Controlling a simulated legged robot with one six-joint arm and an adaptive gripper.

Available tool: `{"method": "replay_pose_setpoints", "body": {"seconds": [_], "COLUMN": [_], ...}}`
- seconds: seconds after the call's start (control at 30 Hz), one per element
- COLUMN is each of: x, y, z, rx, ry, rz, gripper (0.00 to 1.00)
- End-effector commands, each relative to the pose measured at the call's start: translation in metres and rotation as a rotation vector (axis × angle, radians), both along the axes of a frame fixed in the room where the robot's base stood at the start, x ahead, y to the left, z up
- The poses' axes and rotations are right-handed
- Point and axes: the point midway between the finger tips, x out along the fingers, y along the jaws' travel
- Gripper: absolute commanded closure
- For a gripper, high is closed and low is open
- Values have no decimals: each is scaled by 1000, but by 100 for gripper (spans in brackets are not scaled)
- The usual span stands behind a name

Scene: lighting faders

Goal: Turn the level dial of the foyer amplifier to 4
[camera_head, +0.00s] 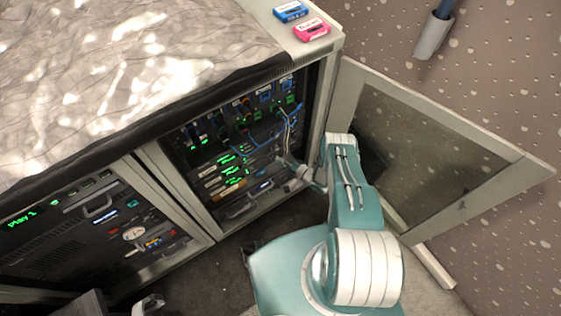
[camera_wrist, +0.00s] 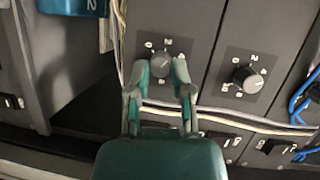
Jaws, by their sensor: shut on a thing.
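In the wrist view my gripper (camera_wrist: 160,70) has its two teal fingers on either side of a grey level dial (camera_wrist: 161,66), and it is shut on that dial. The dial sits on a dark panel with small printed marks around it. A second dial (camera_wrist: 246,77), black with a light pointer, is on the panel to the right, apart from my gripper. In the head view my arm reaches into the open rack (camera_head: 225,125). The gripper tip and the held dial are too small or hidden to make out there. The amplifier's name cannot be read.
The rack's mesh door (camera_head: 430,140) stands open to the right of my arm. Cables (camera_wrist: 225,122) run across the panel just below the dials, and blue cables (camera_wrist: 303,100) hang at the right.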

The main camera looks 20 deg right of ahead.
Motion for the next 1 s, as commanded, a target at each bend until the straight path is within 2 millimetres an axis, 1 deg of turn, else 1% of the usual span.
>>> {"method": "replay_pose_setpoints", "body": {"seconds": [0.03,0.2,0.4,0.6,1.0], "x": [2,2,2,2,2], "y": [-3,-3,-3,-3,-4], "z": [-1,-2,-2,-2,-2], "rx": [25,122,192,221,225], "ry": [11,44,68,78,80], "rz": [-10,-11,-12,-13,-13], "gripper": [100,100,100,100,100]}}
